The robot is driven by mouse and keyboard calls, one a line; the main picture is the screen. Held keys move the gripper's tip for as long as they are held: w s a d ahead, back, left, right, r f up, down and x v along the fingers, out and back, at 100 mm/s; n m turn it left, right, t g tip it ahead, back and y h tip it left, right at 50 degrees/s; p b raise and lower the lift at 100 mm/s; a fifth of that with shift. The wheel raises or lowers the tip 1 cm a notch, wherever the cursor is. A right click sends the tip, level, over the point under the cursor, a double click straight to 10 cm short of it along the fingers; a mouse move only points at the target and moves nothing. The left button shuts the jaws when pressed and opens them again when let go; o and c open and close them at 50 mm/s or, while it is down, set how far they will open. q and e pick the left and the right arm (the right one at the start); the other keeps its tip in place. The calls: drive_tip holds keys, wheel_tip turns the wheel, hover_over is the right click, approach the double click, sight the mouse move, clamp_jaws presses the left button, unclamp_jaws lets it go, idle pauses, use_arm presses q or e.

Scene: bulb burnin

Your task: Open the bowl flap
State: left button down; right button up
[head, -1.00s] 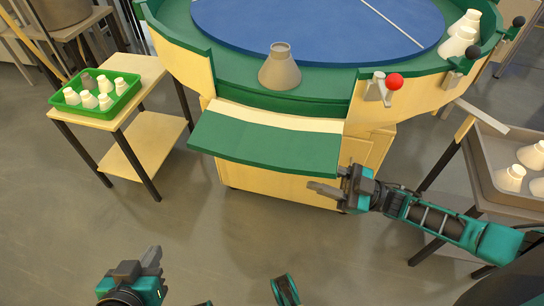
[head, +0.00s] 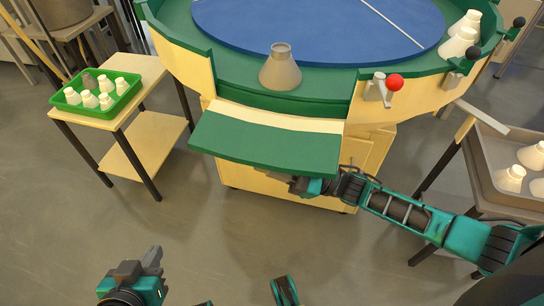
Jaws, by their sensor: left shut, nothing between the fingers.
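The flap (head: 262,143) is a green panel with a pale strip along its inner edge, at the front of the round table. It sticks out from the table front toward me. My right gripper (head: 298,186) is at the flap's front right edge, partly under it. Its fingers are mostly hidden, and I cannot tell whether it touches the flap. My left gripper (head: 152,257) is shut and empty, low in the picture, well away from the flap.
A grey cone-shaped piece (head: 280,72) stands on the green rim behind the flap. A red-knobbed lever (head: 393,82) is right of it. The floor between is clear.

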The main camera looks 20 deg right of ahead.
clamp_jaws()
idle(0.4)
